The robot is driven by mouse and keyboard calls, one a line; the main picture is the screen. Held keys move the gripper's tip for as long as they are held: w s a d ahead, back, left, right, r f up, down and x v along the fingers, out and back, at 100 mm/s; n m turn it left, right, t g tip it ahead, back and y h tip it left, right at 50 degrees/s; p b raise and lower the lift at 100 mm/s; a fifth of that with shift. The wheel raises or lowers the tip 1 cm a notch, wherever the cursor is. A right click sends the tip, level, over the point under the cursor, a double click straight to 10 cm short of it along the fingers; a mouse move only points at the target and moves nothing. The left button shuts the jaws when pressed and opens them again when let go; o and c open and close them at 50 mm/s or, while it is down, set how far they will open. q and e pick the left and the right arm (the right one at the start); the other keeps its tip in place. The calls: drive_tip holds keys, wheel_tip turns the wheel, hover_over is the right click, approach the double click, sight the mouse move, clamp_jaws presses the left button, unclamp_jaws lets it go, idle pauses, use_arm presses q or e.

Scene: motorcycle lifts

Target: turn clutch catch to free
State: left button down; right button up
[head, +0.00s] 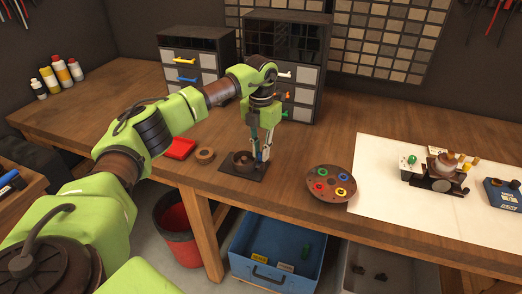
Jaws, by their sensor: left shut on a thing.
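A dark round device (243,162) sits on a black base plate (237,173) near the front edge of the wooden bench. My left gripper (261,158) points down at the right side of this device. Its fingers are shut on a small part there, which looks like the clutch catch; the fingers hide most of it, so its turn position cannot be read. My right gripper is out of view.
A tan ring (205,155) and a red tray (180,148) lie left of the device. A round brown tray with coloured rings (331,184) is to the right. Drawer cabinets (297,75) stand behind. A white mat (425,215) bears a small mechanism (440,172) and a blue box (503,194).

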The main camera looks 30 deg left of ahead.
use_arm(q)
drive_tip(key=c, duration=2)
unclamp_jaws()
drive_tip(key=shift+r, duration=0.15)
wheel_tip(320, 180, up, 12)
drive_tip(key=shift+f, duration=0.15)
drive_tip(key=shift+f, duration=0.1)
